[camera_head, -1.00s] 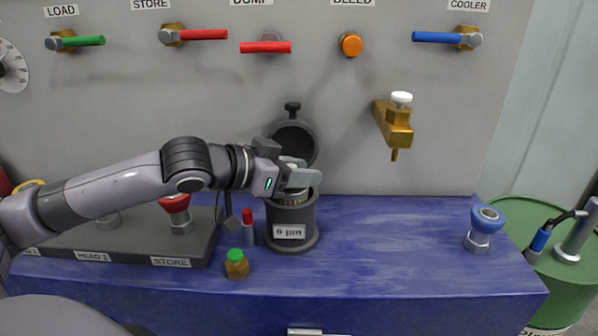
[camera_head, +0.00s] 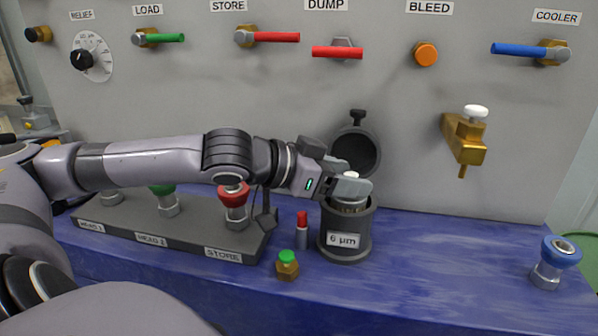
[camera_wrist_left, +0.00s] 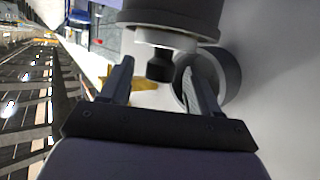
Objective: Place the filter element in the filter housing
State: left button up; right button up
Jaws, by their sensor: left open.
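The filter housing (camera_head: 345,243) is a dark grey cylinder labelled 6 µm, standing on the blue bench with its round lid (camera_head: 357,150) swung open behind it. The filter element (camera_head: 350,207) sits in the housing mouth, its pale upper part showing just above the rim. My left gripper (camera_head: 352,186) is directly over the mouth, its fingers open around the top of the element. In the left wrist view, the element's pale end (camera_wrist_left: 165,40) and dark knob (camera_wrist_left: 160,67) lie ahead between the spread fingers, with gaps visible. How deep the element sits is hidden. My right gripper is out of view.
A red-capped tube (camera_head: 302,232) and a green-capped brass fitting (camera_head: 287,265) stand close left of the housing. A grey rack (camera_head: 190,238) with coloured couplings is further left. A brass valve (camera_head: 464,138) juts from the panel. The bench right of the housing is clear up to a blue-topped coupling (camera_head: 555,262).

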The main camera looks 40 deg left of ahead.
pick_arm(q)
jog(key=shift+s+a+r+b, duration=0.2)
jog(key=shift+s+b, duration=0.25)
jog(key=shift+s, duration=0.1)
jog(key=v, duration=0.7)
jog(key=shift+s, duration=0.2)
dwell(0.6)
